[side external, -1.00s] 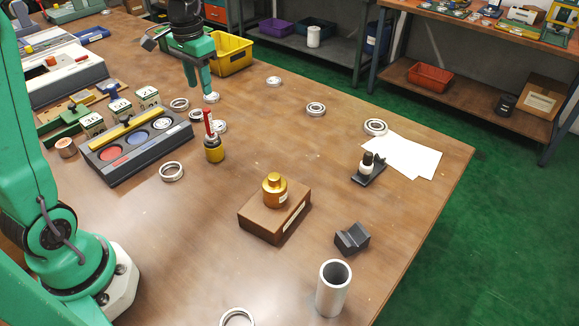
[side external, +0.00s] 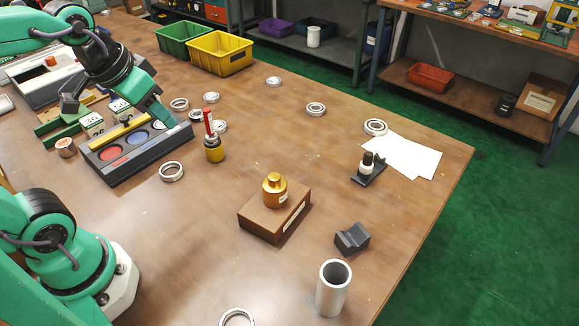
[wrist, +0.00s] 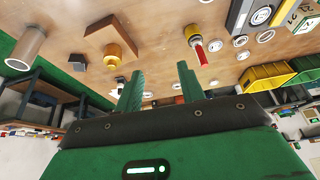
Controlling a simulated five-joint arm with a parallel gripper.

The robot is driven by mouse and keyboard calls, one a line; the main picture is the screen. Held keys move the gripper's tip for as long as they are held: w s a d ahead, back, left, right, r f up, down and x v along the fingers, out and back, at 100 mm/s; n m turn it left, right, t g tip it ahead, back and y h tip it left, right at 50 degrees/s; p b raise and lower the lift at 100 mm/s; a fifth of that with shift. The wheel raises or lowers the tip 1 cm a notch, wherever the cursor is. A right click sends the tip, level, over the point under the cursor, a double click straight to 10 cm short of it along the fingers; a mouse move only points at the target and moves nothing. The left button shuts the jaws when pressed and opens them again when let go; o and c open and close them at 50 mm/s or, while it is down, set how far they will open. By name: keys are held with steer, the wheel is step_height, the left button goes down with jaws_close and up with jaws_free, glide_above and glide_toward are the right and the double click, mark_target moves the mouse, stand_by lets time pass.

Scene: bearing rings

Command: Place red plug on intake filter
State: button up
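No part is labelled as the red plug or intake filter, and I cannot tell which is which. A slim red piece (side external: 208,122) stands upright on a dark and yellow base (side external: 214,153); it also shows in the wrist view (wrist: 201,53). A dark tray (side external: 122,175) holds a red disc (side external: 111,153), a blue disc (side external: 137,138) and a pale disc. My gripper (side external: 164,116) is above the tray's right end, left of the red piece, partly hiding the pale disc. In the wrist view my gripper (wrist: 160,80) has its two fingers apart with nothing between them.
A gold bottle (side external: 274,190) stands on a brown box (side external: 264,223). Several metal rings lie around, one in front of the tray (side external: 171,171). A grey tube (side external: 333,288) and black V-block (side external: 351,238) stand front right. Yellow (side external: 220,54) and green bins stand behind.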

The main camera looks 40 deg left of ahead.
steer(key=shift+s+d+f+t, duration=0.15)
steer(key=shift+s+d+f, duration=0.1)
steer(key=shift+s, duration=0.35)
steer(key=shift+s+d+f+t, duration=0.15)
steer(key=shift+s+d+f, duration=0.1)
steer(key=shift+s, duration=0.35)
stand_by(0.5)
